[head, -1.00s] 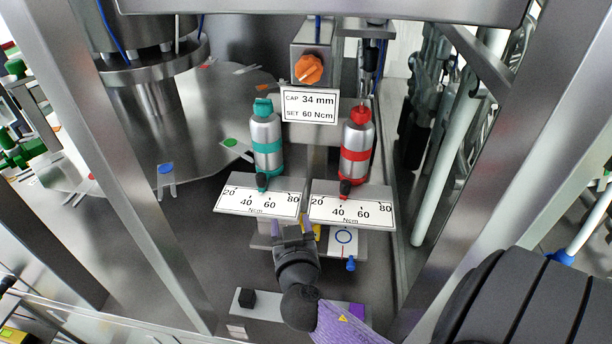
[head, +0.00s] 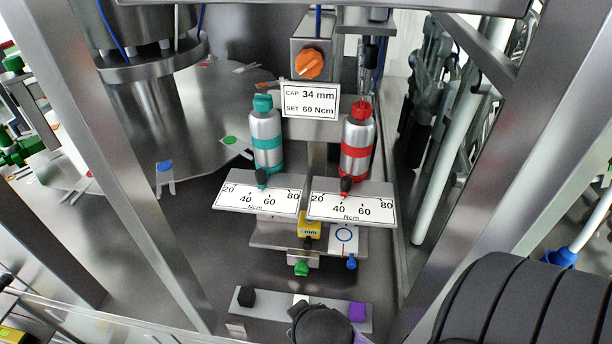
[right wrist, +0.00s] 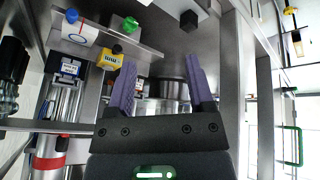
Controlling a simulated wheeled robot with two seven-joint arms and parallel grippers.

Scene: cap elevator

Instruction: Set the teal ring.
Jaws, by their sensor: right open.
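The teal ring (head: 267,143) is a band around the left silver cylinder (head: 268,128), which stands upright with a teal knob (head: 263,104) on top. Below it, a black-and-teal pointer (head: 261,183) stands over the left scale plate (head: 257,200), between about 40 and 60. A sign (head: 310,102) reads CAP 34 mm, SET 60 Ncm. My left gripper is not visible.
A red-ringed cylinder (head: 357,140) and right scale plate (head: 351,207) stand beside the teal one. Below are a yellow mm block (head: 310,227), green knob (head: 301,269) and blue knob (head: 351,262). A bar holds black (head: 247,296) and purple (head: 357,312) blocks. Metal posts flank both sides.

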